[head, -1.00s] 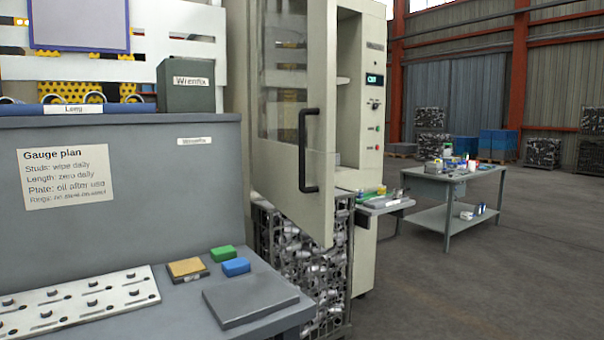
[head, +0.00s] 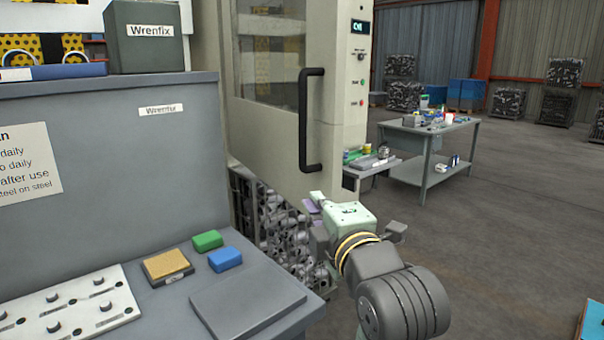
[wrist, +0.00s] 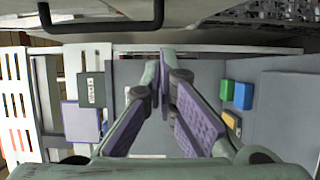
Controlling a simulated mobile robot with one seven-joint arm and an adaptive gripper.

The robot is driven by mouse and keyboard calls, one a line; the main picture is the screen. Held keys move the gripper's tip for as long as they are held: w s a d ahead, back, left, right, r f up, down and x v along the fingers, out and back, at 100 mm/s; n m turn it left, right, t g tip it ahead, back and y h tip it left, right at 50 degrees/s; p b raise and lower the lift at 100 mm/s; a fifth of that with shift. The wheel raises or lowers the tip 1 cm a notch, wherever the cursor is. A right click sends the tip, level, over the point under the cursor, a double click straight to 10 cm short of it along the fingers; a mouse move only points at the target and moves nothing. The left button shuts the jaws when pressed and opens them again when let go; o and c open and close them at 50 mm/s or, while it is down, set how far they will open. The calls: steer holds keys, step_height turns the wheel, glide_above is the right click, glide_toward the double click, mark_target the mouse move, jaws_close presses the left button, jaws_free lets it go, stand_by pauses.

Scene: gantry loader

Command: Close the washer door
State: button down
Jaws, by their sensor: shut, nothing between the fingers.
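The washer door (head: 275,150) is a pale panel with a window and a tall black handle (head: 312,120). It stands in front of the cabinet, left of the control face (head: 354,80); whether it is fully shut I cannot tell. My gripper (head: 310,203) is low in front of the door's bottom edge, below the handle, with nothing held. In the wrist view the two fingers come together at their tips (wrist: 165,62). The handle also shows there, ahead and to the left (wrist: 100,20), apart from the fingers.
A grey bench (head: 285,290) on the left holds a studded plate (head: 70,310), green and blue blocks and a flat grey slab. A metal-parts crate (head: 285,245) sits below the door. A side shelf (head: 372,168) and a table (head: 430,130) stand right, with open floor nearby.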

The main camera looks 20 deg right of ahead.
steer(key=p, duration=0.3)
glide_toward(314, 171)
steer(key=w+a, duration=0.4)
steer(key=w, duration=0.1)
steer(key=d+p, duration=0.1)
steer(key=d, duration=0.2)
steer(key=shift+w+r, duration=0.1)
steer(key=shift+w+d+p, duration=0.1)
steer(key=shift+d+p, duration=0.2)
steer(key=shift+d, duration=0.4)
